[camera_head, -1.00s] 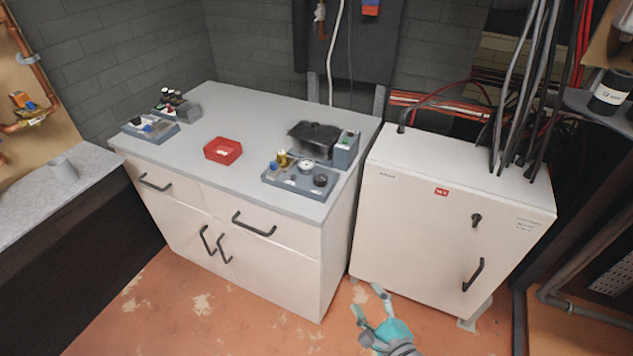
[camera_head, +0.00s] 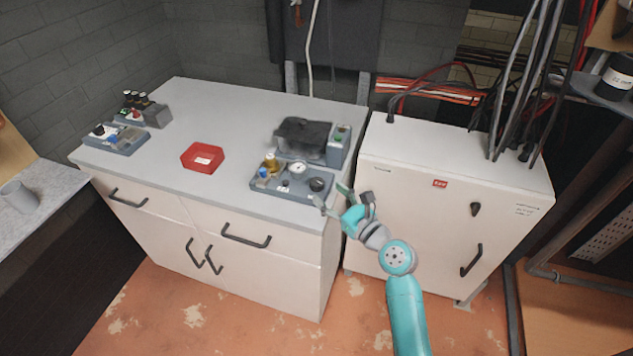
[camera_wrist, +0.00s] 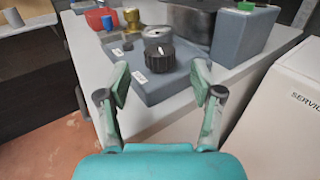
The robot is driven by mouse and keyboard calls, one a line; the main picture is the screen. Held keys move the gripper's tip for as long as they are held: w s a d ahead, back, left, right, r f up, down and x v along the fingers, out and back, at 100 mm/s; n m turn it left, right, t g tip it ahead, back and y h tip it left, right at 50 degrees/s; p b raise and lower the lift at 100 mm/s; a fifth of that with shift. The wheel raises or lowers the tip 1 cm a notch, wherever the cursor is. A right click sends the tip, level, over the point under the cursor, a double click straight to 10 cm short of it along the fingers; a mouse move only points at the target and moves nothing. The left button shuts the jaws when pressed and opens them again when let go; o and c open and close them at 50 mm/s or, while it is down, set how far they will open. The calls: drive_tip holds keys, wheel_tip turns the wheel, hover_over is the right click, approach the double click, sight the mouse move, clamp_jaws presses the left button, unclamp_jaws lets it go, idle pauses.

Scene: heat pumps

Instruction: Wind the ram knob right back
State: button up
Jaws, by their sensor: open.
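The grey panel (camera_head: 281,187) on the right front of the white bench carries a black ribbed knob (camera_head: 317,185), a white round gauge (camera_head: 298,167), a brass part and a blue part. No label reading ram can be made out. In the wrist view the black knob (camera_wrist: 159,57) lies ahead, between and beyond my fingertips. My gripper (camera_head: 332,197) is open and empty, near the bench's right front corner, just short of the panel. It also shows in the wrist view (camera_wrist: 160,80), apart from the knob.
A dark-topped grey box (camera_head: 312,139) stands behind the panel. A red tray (camera_head: 203,157) lies mid-bench, and another grey panel (camera_head: 117,139) sits at the left. The white cabinet (camera_head: 420,205) stands close at the right. The bench's middle is largely clear.

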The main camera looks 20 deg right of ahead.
sight(322, 187)
drive_tip(key=x, duration=0.5)
drive_tip(key=shift+w+a, duration=0.15)
drive_tip(key=shift+w, duration=0.15)
drive_tip(key=c, duration=1.2)
